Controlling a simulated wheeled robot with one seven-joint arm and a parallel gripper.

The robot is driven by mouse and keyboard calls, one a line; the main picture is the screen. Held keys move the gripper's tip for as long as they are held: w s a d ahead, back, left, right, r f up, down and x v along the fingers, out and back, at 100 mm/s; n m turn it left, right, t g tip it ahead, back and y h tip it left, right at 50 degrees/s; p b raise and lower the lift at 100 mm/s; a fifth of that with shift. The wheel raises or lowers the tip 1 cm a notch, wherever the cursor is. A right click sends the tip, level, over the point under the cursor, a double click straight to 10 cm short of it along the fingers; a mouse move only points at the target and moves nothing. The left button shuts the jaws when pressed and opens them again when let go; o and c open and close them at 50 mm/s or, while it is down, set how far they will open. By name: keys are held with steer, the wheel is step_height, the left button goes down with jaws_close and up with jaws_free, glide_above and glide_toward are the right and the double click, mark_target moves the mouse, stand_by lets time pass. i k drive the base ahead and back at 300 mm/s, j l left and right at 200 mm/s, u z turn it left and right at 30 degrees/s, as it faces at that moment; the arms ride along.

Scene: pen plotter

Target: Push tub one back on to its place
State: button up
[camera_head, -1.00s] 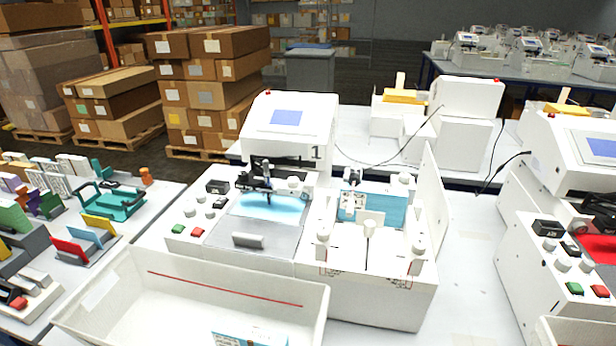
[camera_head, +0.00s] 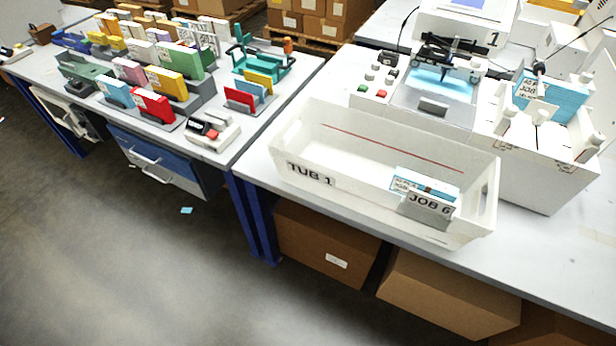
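Tub one (camera_head: 310,180) is a long white open bin labelled "TUB 1". It stands on the white table at the front edge, in front of the plotter marked 1 (camera_head: 433,108). The tub lies slightly turned, its right end close to the table's front edge. A red line runs along its inner back wall. A light blue card stack (camera_head: 424,186) and a grey "JOB 6" plate (camera_head: 430,208) are at its right end. My gripper is not in view. Any outline of the tub's place on the table cannot be made out.
A grey table (camera_head: 75,66) at the left holds several coloured card blocks in racks, a teal holder (camera_head: 262,64) and a small device with a red button (camera_head: 213,131). Cardboard boxes (camera_head: 325,247) stand under the white table. The floor (camera_head: 120,270) in front is clear except for a small blue scrap (camera_head: 187,210).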

mark_target(349, 158)
steer(key=i+j+u, duration=0.4)
steer(key=j, duration=0.2)
steer(key=i+j+u, duration=0.85)
steer(key=i, duration=0.2)
steer(key=i+u, duration=0.45)
steer(key=i+j+z, duration=0.1)
steer(key=i+z, duration=0.3)
steer(key=i+j+z, duration=0.35)
steer(key=i, duration=0.15)
steer(key=l, duration=0.1)
